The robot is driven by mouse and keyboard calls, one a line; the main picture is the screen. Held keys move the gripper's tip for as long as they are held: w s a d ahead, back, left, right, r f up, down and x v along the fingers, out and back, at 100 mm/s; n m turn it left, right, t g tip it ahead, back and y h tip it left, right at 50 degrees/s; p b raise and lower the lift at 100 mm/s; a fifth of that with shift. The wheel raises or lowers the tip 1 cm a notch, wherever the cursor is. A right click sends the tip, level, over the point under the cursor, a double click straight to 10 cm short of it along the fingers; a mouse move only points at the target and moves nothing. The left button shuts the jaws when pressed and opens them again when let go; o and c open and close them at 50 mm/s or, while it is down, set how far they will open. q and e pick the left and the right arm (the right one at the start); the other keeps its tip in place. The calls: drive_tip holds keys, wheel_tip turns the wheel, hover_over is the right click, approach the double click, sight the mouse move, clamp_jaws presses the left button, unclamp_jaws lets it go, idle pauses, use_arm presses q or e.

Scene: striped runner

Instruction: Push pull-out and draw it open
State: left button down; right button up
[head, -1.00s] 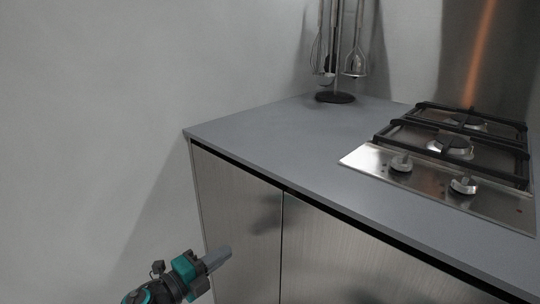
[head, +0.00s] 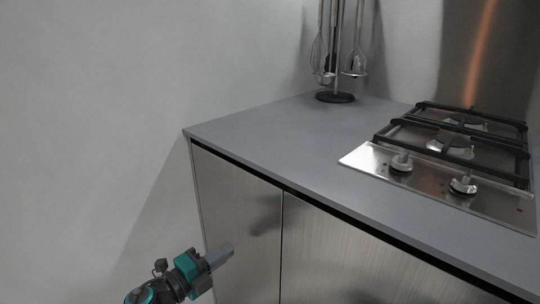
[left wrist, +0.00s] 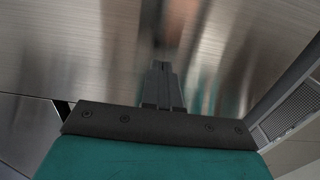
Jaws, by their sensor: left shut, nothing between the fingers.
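The pull-out seems to be the left brushed-steel front (head: 240,210) under the grey worktop; no handle shows on it. It lies flush with the steel front to its right, parted by a thin vertical seam. My left gripper (head: 231,249) is shut and empty, in front of the lower left of this front. In the left wrist view the closed fingers (left wrist: 161,70) point at a brushed-steel surface (left wrist: 70,50) with blurred reflections. I cannot tell whether the fingertips touch it. My right gripper is not in view.
The worktop (head: 290,150) carries a gas hob (head: 440,165) at right and a utensil stand (head: 336,96) at the back. A dark gap runs under the worktop's edge. A bare wall (head: 90,120) is at left. The wrist view shows a grille (left wrist: 292,112) at right.

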use_arm(q)
drive_tip(key=shift+b+x, duration=0.45)
drive_tip(key=shift+x, duration=1.45)
drive_tip(key=shift+s+a, duration=0.25)
drive_tip(key=p, duration=0.3)
approach(243, 240)
drive_tip(key=v, duration=0.5)
drive_tip(key=shift+s+a, duration=0.15)
drive_tip(key=shift+a, duration=0.05)
